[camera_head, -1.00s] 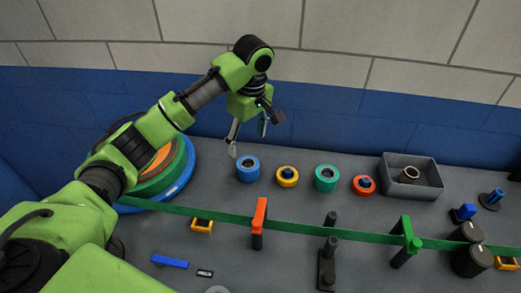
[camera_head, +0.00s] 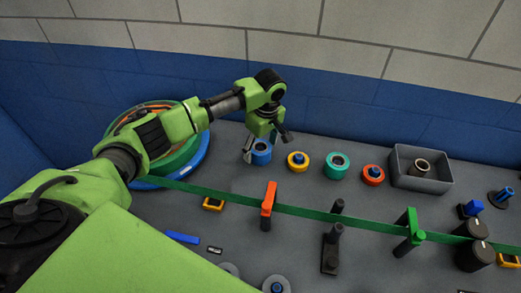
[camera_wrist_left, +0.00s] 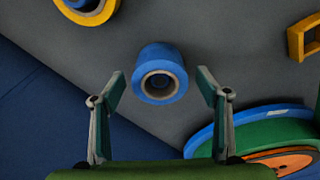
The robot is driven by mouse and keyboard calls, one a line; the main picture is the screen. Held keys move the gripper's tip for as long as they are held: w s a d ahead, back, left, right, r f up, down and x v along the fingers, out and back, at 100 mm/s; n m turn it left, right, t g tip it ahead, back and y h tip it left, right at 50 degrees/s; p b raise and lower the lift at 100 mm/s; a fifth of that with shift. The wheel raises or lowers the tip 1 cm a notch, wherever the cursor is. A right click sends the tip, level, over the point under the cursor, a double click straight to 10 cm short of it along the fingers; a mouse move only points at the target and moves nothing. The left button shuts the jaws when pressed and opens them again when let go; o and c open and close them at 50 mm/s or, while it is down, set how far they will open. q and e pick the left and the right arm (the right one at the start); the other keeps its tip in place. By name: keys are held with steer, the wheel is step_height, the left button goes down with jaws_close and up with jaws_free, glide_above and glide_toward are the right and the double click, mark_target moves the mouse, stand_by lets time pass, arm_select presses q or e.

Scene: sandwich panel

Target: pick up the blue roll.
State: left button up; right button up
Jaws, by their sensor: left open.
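The blue roll (camera_head: 261,155) stands on the grey panel at the left end of a row of rolls. In the left wrist view the blue roll (camera_wrist_left: 160,72) lies ahead of the fingertips, centred between them, with its hollow core facing the camera. My left gripper (camera_head: 262,141) is right above and behind the roll in the head view and covers part of it. Its two fingers are spread apart and empty in the left wrist view (camera_wrist_left: 158,85). Whether a finger touches the roll cannot be told. My right gripper is not in view.
A yellow roll (camera_head: 298,161), a green roll (camera_head: 338,166) and an orange roll (camera_head: 372,175) stand to the right. A grey bin (camera_head: 437,186) is beyond them. A green belt (camera_head: 330,213) crosses in front. A large reel (camera_head: 196,165) lies at the left.

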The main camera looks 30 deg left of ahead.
arm_select(q)
steer(key=shift+a+f, duration=0.1)
steer(key=shift+f, duration=0.65)
steer(key=c, duration=1.2)
steer(key=shift+c, duration=0.2)
steer(key=shift+r, duration=0.1)
step_height(320, 180, up, 10)
steer(key=shift+w+b, duration=0.1)
steer(key=shift+b, duration=0.75)
